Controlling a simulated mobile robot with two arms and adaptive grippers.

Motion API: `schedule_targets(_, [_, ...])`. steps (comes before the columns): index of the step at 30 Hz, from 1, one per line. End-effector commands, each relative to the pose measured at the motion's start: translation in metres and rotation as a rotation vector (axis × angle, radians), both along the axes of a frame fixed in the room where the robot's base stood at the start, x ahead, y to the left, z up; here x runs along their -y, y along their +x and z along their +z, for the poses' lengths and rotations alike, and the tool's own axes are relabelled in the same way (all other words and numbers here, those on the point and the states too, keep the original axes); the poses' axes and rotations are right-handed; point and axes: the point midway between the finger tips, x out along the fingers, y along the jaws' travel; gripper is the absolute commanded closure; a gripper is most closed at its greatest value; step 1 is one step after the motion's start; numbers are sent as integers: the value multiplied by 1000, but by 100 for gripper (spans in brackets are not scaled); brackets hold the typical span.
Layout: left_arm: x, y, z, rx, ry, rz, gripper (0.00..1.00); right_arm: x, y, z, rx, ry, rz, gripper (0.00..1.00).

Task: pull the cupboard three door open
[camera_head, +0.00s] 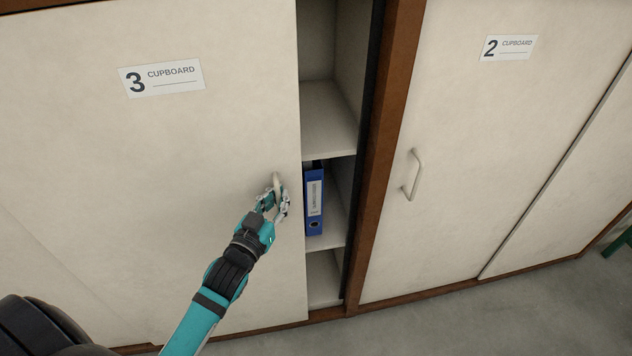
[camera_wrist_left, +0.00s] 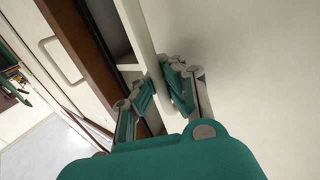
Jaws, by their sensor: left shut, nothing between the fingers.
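The cupboard three door (camera_head: 150,190) is a cream sliding panel with a label "3 CUPBOARD" (camera_head: 161,78). It stands partly open, with a tall gap along its right edge. Its pale handle (camera_head: 277,181) is near that edge, partly hidden by my gripper. My left gripper (camera_head: 274,202) is at the handle, its fingers shut with nothing held. In the left wrist view the gripper fingers (camera_wrist_left: 158,95) are close to the door panel (camera_wrist_left: 250,70), by its edge. Whether they touch the handle is hard to tell. My right gripper is not in view.
In the gap are shelves (camera_head: 328,118) and a blue binder (camera_head: 314,205). A brown post (camera_head: 388,120) separates this from the closed cupboard two door (camera_head: 465,150), which has its own handle (camera_head: 412,175). Grey floor (camera_head: 470,320) lies free in front.

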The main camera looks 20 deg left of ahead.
Motion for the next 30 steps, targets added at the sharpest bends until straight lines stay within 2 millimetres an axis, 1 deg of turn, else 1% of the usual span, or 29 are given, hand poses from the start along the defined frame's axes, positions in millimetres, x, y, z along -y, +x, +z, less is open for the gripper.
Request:
schedule_targets(1, [-16, -12, 2, -11, 5, -1, 100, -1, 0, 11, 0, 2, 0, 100])
schedule_targets(9, [-96, -66, 1, -11, 4, -1, 100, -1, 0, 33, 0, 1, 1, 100])
schedule_targets(15, [-151, -103, 0, -9, 3, -1, 100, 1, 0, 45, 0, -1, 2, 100])
schedule_targets(18, [-174, -119, -1, -9, 2, -1, 100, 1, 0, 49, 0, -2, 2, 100])
schedule_targets(21, [-194, -132, -1, -7, 1, -1, 100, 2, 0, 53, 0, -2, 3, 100])
schedule_targets(24, [-209, -143, -1, -6, -1, -1, 100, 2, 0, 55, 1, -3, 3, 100])
schedule_targets(27, [-220, -150, -1, -5, -2, 0, 100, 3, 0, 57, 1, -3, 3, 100])
schedule_targets(30, [-227, -155, -2, -4, -2, -1, 100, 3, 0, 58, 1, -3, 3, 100])
